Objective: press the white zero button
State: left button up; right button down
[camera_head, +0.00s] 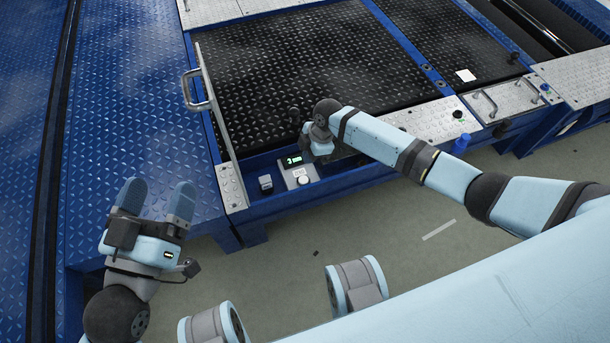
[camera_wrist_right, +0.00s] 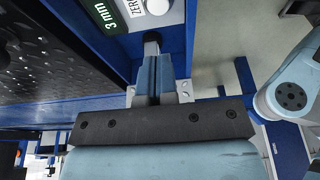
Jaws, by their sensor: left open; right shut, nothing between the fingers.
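The white zero button (camera_wrist_right: 157,6) is a round knob at the top edge of the right wrist view, next to the label ZERO (camera_wrist_right: 134,14). A green-lit display (camera_wrist_right: 108,14) beside it reads 3 mm. In the head view the small control panel (camera_head: 300,172) sits on the blue frame's front edge, with its display (camera_head: 292,160) lit and the button (camera_head: 303,180) below it. My right gripper (camera_head: 320,152) is shut and empty close by the panel. Its fingertips (camera_wrist_right: 152,58) appear short of the button in the wrist view. My left gripper (camera_head: 156,196) is open and empty, away at the left.
A metal handle (camera_head: 195,90) rises at the left of the black tread plate (camera_head: 310,60). Open floor (camera_head: 400,235) lies in front.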

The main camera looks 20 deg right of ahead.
aim_at(302, 180)
jog(key=b+x, duration=0.1)
jog(key=x, duration=0.1)
jog(key=b+x, duration=0.1)
jog(key=x, duration=0.2)
jog(key=d+b+x, duration=0.1)
jog(key=x, duration=0.2)
jog(key=shift+a+f, duration=0.1)
jog(key=shift+f, duration=0.2)
jog(key=shift+f+b, duration=0.45)
pick_arm(q)
notch_tip(302, 180, down, 7)
jog(key=g, duration=0.2)
jog(key=shift+d+m+g, duration=0.25)
jog(key=shift+m+g, duration=0.05)
jog(key=shift+g, duration=0.1)
jog(key=shift+r, duration=0.1)
